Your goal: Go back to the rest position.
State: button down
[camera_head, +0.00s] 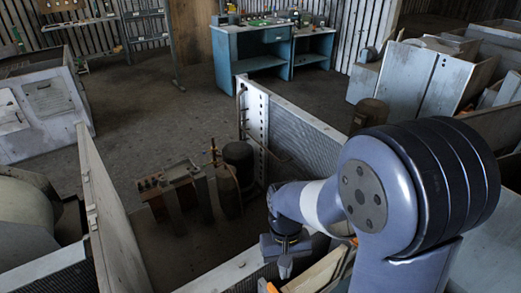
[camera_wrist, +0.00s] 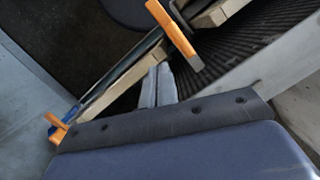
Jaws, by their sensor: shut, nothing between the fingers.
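My gripper (camera_head: 285,268) hangs at the end of my arm, low in the right half of the head view. It is over the near right part of an open metal housing (camera_head: 112,210). In the wrist view its two grey fingers (camera_wrist: 158,86) lie close together, with nothing seen between them. Below and beside them are a tan board (camera_wrist: 122,75) and two orange clamp-like parts, one upper (camera_wrist: 174,33) and one lower left (camera_wrist: 58,128). I cannot tell whether the fingers touch the board.
Inside the housing stand a dark cylinder (camera_head: 238,160) and a rusty block with pipes (camera_head: 175,190). A perforated panel (camera_head: 290,125) rises behind my arm. Grey cabinets (camera_head: 405,75) stand at right, a blue workbench (camera_head: 262,60) at the back. Open floor (camera_head: 160,110) lies between.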

jog(key=w+a+r+n+h+b, duration=0.1)
jog(key=w+a+r+n, duration=0.1)
jog(key=w+r+n, duration=0.1)
notch_tip(320, 180, up, 2)
jog(key=shift+r+n, duration=0.2)
jog(key=shift+n, duration=0.7)
jog(key=shift+f, duration=0.15)
